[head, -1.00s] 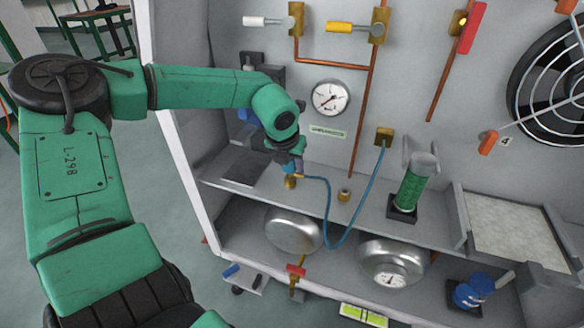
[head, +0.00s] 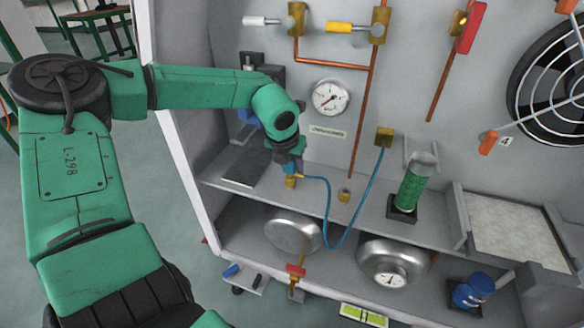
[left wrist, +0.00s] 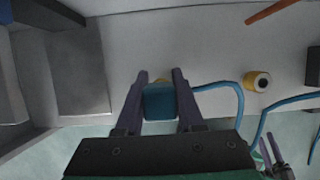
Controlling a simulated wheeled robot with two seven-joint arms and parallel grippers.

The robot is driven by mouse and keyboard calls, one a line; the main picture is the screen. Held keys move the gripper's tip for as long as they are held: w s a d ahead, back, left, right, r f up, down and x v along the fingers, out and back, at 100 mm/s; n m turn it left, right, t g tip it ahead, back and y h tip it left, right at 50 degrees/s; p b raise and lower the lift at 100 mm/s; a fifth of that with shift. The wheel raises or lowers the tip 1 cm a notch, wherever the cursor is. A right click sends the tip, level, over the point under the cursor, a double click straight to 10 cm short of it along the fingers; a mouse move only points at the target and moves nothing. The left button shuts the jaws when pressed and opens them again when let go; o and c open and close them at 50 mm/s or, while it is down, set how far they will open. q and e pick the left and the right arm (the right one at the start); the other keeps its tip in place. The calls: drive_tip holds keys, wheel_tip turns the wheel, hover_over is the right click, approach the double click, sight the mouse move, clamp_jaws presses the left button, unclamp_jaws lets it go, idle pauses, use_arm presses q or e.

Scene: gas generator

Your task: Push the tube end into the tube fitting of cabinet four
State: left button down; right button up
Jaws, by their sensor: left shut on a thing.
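My left gripper (head: 288,166) is shut on the blue tube end (left wrist: 160,101), which sits between its two fingers in the left wrist view. The gripper is upright over a brass tube fitting (head: 290,181) on the cabinet shelf. The tube end is at the top of this fitting; the gripper hides whether it is inside. From there the blue tube (head: 328,225) hangs in a loop and rises to a brass block (head: 384,136) on the back wall. A dark two-pronged part (left wrist: 277,160) low in the left wrist view may be my right gripper; its opening is unclear.
A second brass fitting (head: 344,195) stands free on the shelf (head: 370,210). A green cylinder (head: 412,187) is farther right. A pressure gauge (head: 330,98) and copper pipes (head: 360,120) are on the back wall. Metal domes (head: 293,235) sit below the shelf.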

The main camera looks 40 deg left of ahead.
use_arm(q)
drive_tip(key=shift+r, duration=0.15)
drive_tip(key=shift+r+p, duration=1.3)
drive_tip(key=shift+r, duration=1.1)
drive_tip(key=shift+r+p, duration=0.9)
drive_tip(key=shift+r, duration=0.6)
